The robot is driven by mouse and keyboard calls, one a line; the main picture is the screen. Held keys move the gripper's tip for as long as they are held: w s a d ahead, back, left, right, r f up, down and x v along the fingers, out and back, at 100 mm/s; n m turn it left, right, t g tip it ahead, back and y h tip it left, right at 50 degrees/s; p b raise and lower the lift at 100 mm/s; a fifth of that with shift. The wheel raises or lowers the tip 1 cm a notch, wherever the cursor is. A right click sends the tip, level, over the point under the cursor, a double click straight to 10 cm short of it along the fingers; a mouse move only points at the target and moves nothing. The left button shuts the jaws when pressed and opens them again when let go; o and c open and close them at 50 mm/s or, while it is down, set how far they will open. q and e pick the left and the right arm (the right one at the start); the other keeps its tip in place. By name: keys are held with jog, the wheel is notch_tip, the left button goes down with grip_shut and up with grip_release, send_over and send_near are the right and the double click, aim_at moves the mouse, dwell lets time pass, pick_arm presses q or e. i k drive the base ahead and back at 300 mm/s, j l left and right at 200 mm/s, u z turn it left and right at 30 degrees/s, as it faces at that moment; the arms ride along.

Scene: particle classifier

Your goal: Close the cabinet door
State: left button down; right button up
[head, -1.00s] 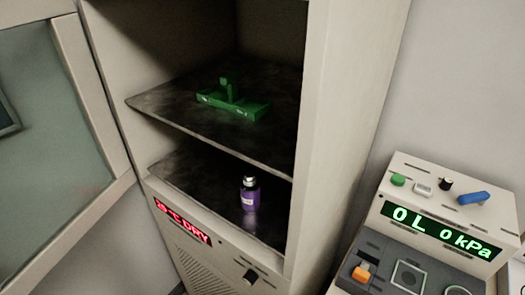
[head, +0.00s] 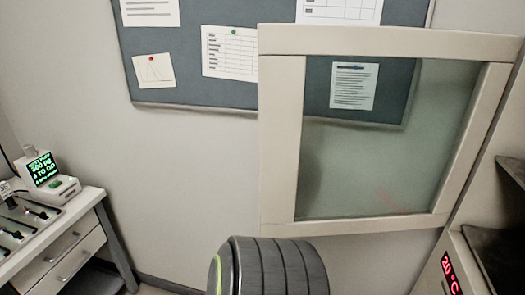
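The cabinet door (head: 279,140) stands open in the head view, a pale frame around a frosted glass pane. It is swung out to the left of the cabinet (head: 432,274). Its right edge meets the cabinet side near the right of the picture. Through the glass I see part of the notice board behind. Only a strip of the cabinet front shows at the lower right, with a red display and dark shelf edges. Neither of my grippers is in view.
A notice board (head: 190,85) with papers hangs on the wall behind the door. A bench with drawers (head: 75,255) stands at the lower left, carrying a small device with a green display (head: 43,170). Bare wall and some floor lie between bench and door.

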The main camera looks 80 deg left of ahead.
aim_at(283, 48)
jog(key=u, duration=0.35)
jog(key=k+u, duration=0.15)
jog(key=u, duration=0.6)
jog(key=k+j, duration=0.05)
